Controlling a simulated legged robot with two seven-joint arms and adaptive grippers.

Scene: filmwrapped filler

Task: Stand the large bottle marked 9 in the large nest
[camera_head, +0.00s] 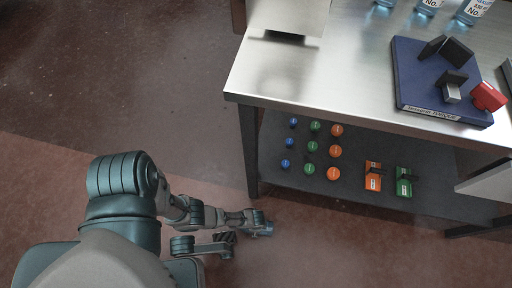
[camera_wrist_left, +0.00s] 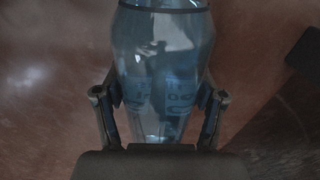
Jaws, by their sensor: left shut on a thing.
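My left gripper (camera_head: 252,224) is low beside the steel table, out over the floor. In the left wrist view the left gripper (camera_wrist_left: 160,118) is shut on a clear bluish bottle (camera_wrist_left: 162,50), with one finger on each side of it. The label shows through the glass, but I cannot read its number. In the head view only a small bluish part of the bottle (camera_head: 267,230) shows past the fingers. I cannot make out the large nest in either view. My right gripper is not in view.
The lower shelf (camera_head: 290,175) holds several coloured caps and an orange and a green block. The table leg (camera_head: 248,150) stands near my gripper.

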